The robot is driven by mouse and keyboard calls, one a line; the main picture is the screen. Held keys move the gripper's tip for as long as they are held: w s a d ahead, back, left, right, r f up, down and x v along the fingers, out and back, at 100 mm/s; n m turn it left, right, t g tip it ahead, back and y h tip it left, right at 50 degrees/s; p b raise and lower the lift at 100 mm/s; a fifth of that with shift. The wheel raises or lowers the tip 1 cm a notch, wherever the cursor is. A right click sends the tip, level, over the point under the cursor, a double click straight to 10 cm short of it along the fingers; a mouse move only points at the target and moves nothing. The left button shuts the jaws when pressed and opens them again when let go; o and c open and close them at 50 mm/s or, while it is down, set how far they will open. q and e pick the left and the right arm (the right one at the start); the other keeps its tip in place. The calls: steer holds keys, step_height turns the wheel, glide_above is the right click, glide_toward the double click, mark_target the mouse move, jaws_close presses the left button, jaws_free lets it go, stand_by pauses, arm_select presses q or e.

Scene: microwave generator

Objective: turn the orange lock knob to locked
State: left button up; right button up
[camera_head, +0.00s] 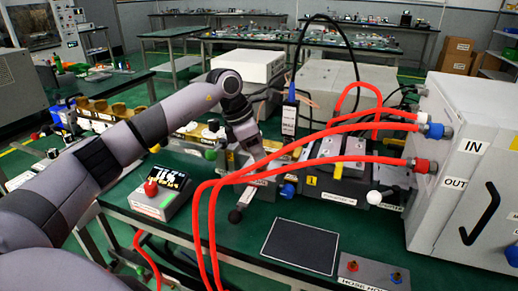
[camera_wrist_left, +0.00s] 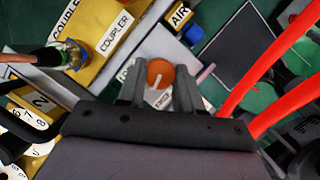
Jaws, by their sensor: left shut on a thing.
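In the left wrist view the orange lock knob (camera_wrist_left: 160,70) is a round knob with a pale pointer line on its face. It sits on a light grey panel. The fingers of my left gripper (camera_wrist_left: 161,82) stand on either side of the knob and are shut on it. A small white label (camera_wrist_left: 158,99) below the knob is partly hidden, and I cannot read it. In the head view my left arm reaches down to the bench, and its wrist hides the knob. My right gripper is not in view.
Red hoses (camera_head: 212,215) arch just right of my left gripper to the white cabinet (camera_head: 468,160). A red-button box (camera_head: 160,190) stands left of it. A dark flat pad (camera_head: 300,246) lies at the front. A yellow coupler block (camera_wrist_left: 105,45) is close by.

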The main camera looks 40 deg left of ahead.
arm_select(q)
steer(key=shift+r+m+g+h+p, duration=0.15)
steer(key=shift+m+g+h+p, duration=0.25)
steer(key=shift+m, duration=0.5)
steer(key=shift+w+m+p, duration=0.1)
steer(key=shift+m+p, duration=0.3)
steer(key=shift+m, duration=0.6)
steer(key=shift+m+g, duration=0.5)
steer(key=shift+m, duration=0.3)
steer(key=shift+w+m+g+h+p, duration=0.15)
steer(key=shift+m+g, duration=0.2)
steer(key=shift+m, duration=0.6)
steer(key=shift+m+g+h+p, duration=0.15)
steer(key=shift+m+g, duration=0.2)
steer(key=shift+m, duration=0.6)
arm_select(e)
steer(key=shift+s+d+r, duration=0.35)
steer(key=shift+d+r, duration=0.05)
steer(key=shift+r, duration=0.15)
arm_select(q)
steer(key=shift+a, duration=0.1)
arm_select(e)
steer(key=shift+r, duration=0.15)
arm_select(q)
steer(key=o, duration=1)
steer(key=shift+o, duration=0.2)
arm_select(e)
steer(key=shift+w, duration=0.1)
